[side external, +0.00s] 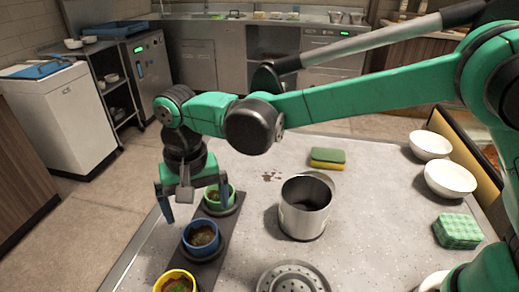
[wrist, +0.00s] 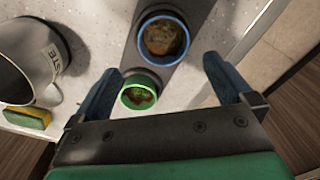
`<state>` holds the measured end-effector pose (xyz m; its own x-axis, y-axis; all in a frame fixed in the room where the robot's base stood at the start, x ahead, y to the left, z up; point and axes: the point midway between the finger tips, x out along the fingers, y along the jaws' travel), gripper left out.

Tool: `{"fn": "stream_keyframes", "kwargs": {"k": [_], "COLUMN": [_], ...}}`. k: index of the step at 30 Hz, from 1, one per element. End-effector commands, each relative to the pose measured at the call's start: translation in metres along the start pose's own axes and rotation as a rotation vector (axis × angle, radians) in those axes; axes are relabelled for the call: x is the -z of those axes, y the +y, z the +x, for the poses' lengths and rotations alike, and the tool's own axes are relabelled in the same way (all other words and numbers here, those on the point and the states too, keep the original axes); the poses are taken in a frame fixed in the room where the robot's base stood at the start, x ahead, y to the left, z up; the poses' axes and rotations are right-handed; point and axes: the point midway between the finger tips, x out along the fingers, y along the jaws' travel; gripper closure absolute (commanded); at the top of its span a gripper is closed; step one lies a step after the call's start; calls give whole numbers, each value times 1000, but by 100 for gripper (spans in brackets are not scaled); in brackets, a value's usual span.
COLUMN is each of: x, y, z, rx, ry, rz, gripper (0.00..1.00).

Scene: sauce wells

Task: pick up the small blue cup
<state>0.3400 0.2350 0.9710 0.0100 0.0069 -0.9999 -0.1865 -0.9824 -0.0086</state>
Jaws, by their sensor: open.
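The small blue cup (side external: 201,238) holds a brown sauce and sits upright in a dark strip tray (side external: 215,262), between a green cup (side external: 213,197) and a yellow cup (side external: 162,283). My gripper (side external: 194,208) is open and empty, pointing down near the green cup end of the tray. In the side view one finger overlaps the green cup. In the wrist view the blue cup (wrist: 163,38) lies just beyond my fingertips (wrist: 162,68), and the green cup (wrist: 139,95) shows between the fingers. No finger appears to touch the blue cup.
A metal canister (side external: 305,208) marked waste stands right of the tray. A yellow-green sponge (side external: 327,159) lies behind it, and a perforated metal lid (side external: 293,278) is in front. White bowls (side external: 450,179) and a green sponge (side external: 458,231) are at the right. The left table edge is close to the tray.

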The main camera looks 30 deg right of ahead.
Motion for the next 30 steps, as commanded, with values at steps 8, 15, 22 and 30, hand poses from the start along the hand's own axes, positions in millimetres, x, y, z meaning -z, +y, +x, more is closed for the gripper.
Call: {"fn": "stream_keyframes", "kwargs": {"k": [8,15,22,30], "x": [-2,-3,-3,-3], "y": [-6,-5,-5,-5], "z": [31,58,61,61], "rx": [-10,-9,-9,-8], "ry": [-10,-9,-9,-9], "rz": [5,4,4,4], "gripper": [0,0,0,60]}}
